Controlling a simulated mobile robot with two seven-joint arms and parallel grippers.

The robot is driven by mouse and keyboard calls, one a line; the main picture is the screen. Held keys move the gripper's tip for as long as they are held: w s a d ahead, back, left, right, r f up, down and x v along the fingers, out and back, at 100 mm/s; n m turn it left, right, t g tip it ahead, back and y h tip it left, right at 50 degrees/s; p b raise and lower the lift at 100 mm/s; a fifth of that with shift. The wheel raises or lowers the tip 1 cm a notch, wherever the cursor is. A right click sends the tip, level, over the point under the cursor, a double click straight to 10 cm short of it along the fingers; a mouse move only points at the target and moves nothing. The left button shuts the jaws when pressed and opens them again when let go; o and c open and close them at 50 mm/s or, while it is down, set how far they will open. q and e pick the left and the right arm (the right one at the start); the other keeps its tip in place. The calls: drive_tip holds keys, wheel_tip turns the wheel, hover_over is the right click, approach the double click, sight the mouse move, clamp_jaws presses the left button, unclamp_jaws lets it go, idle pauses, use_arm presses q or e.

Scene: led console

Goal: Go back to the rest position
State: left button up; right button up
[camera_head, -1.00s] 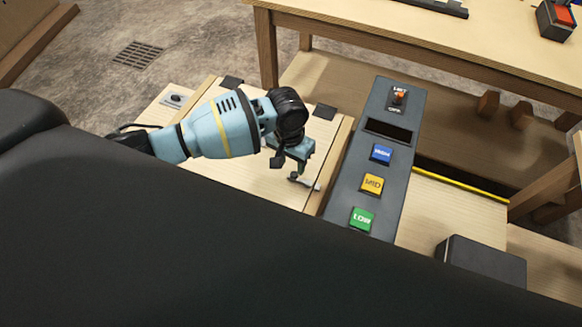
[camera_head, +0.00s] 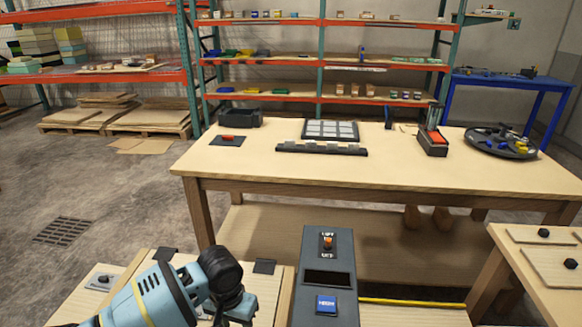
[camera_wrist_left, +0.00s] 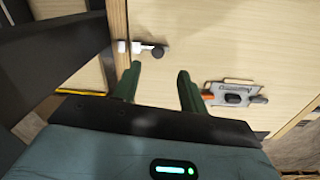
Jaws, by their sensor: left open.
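My left gripper (camera_head: 238,308) is at the bottom of the head view, beside the left edge of the dark console (camera_head: 343,262). In the left wrist view my left gripper (camera_wrist_left: 159,72) shows two green fingers apart with nothing between them, over a pale wooden panel (camera_wrist_left: 205,35). The console has an orange switch (camera_head: 327,242), a dark display window (camera_head: 328,278) and a blue button (camera_head: 326,304). Its lower part is cut off by the picture's edge. My right gripper is in neither view.
A wooden table (camera_head: 250,167) stands ahead with a keypad-like tray (camera_head: 330,130), a red-topped box (camera_head: 433,142) and a round dark tray (camera_head: 500,143). A latch (camera_wrist_left: 235,95) and a small handle (camera_wrist_left: 142,48) lie on the panel near the fingers. Open floor is at left.

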use_arm(q)
drive_tip(key=shift+m+h, duration=0.8)
drive_tip(key=s+d+f, duration=0.1)
drive_tip(key=s, duration=0.2)
drive_tip(key=s+d+f, duration=0.2)
drive_tip(key=s, duration=0.1)
drive_tip(key=s+d+f, duration=0.1)
drive_tip(key=s+d, duration=0.1)
drive_tip(key=shift+s+d+f, duration=0.1)
drive_tip(key=shift+s+f, duration=0.1)
drive_tip(key=shift+s, duration=0.2)
drive_tip(key=s+d+f+h, duration=0.1)
drive_tip(key=s+f, duration=0.1)
drive_tip(key=s, duration=0.7)
drive_tip(key=s+a+r+n+y, duration=0.1)
drive_tip(key=s+a+y, duration=0.1)
drive_tip(key=s+a, duration=0.6)
drive_tip(key=s+a+r+n+y, duration=0.15)
drive_tip(key=s+a, duration=0.35)
drive_tip(key=s, duration=0.5)
drive_tip(key=w+d+f+t+h, duration=0.2)
drive_tip(key=w+f+t, duration=0.5)
drive_tip(key=f+t, duration=0.1)
drive_tip(key=shift+w+d+f+m+t+p, duration=0.25)
drive_tip(key=shift+d+m+t+p, duration=0.15)
drive_tip(key=shift+t+p, duration=0.1)
drive_tip(key=shift+s+a, duration=0.1)
drive_tip(key=shift+s, duration=0.05)
